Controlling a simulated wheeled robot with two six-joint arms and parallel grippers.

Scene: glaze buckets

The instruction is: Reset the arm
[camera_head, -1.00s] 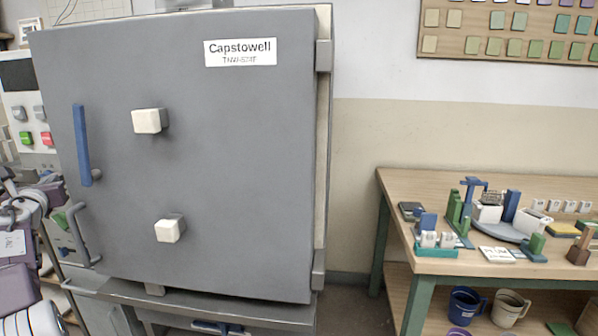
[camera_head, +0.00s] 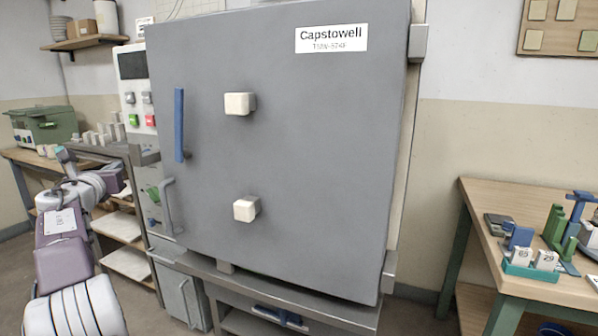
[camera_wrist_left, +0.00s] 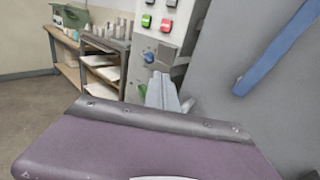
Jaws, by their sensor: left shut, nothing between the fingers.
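My left arm rises from the lower left of the head view, its purple and white links beside the grey kiln (camera_head: 290,150). In the left wrist view, the fingers of my left gripper (camera_wrist_left: 163,92) show grey beyond a purple link, shut and empty. They point toward the kiln's control panel (camera_wrist_left: 166,28) and appear apart from it. In the head view the fingers are hard to pick out. The kiln door looks shut, with a blue upright handle (camera_head: 179,125) and two white knobs. My right gripper is not in view.
A shelf unit (camera_head: 122,222) with pale boards stands behind my left arm. A green box (camera_head: 45,127) sits on a table at far left. A wooden table (camera_head: 480,215) with small items stands at right. Open floor lies at lower left.

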